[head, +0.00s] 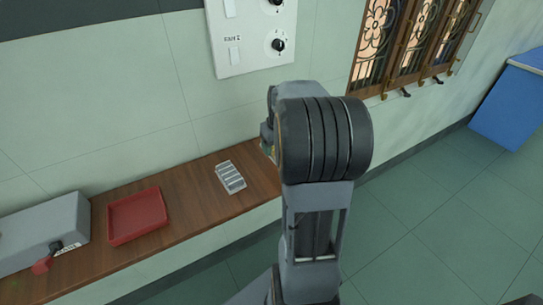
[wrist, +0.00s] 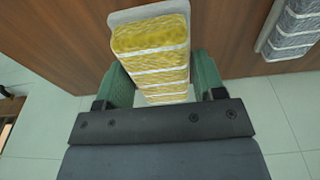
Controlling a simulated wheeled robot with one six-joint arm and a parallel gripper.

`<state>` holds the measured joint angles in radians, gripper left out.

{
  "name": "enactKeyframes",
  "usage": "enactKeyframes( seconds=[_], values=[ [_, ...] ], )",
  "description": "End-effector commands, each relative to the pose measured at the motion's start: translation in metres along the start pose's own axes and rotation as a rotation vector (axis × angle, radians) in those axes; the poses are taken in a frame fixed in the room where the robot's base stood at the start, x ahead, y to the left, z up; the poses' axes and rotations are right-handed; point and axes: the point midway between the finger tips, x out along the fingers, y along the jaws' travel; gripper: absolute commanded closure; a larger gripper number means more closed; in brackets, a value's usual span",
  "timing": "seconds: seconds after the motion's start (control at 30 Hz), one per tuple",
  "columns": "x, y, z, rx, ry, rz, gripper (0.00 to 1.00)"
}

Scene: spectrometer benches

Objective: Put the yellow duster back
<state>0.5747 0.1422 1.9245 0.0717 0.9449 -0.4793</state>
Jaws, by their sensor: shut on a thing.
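The yellow duster (wrist: 150,38), a yellow block with white bands and a pale backing at its far end, sits between the green fingers of my gripper (wrist: 163,82) in the wrist view. The fingers are shut on its sides near its close end. The brown bench top lies behind it; I cannot tell whether the duster touches it. In the head view my own arm hides the duster and most of the gripper, near the right part of the wooden bench (head: 190,205).
A grey duster with white bands (head: 230,177) lies on the bench and shows at the right of the wrist view (wrist: 292,32). A red tray (head: 137,238) and a grey instrument (head: 40,235) stand further left. A switch panel (head: 250,35) is on the wall above.

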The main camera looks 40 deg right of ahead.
Motion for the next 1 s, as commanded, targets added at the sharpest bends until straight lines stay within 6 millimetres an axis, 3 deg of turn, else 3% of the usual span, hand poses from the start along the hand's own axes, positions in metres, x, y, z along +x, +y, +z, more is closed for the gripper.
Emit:
enactKeyframes(
  seconds=[0.23, 0.5, 0.8, 0.83, 1.0],
  values=[
    [0.013, -0.009, -0.003, 0.0, -0.002, -0.001, 0.59],
    [0.044, -0.012, 0.0, 0.002, -0.001, -0.001, 0.59],
    [0.047, -0.012, 0.001, 0.002, 0.0, 0.0, 0.59],
    [0.048, -0.012, 0.001, 0.002, 0.0, 0.0, 0.34],
    [0.047, -0.012, 0.001, 0.002, 0.0, 0.0, 0.18]
  ],
)
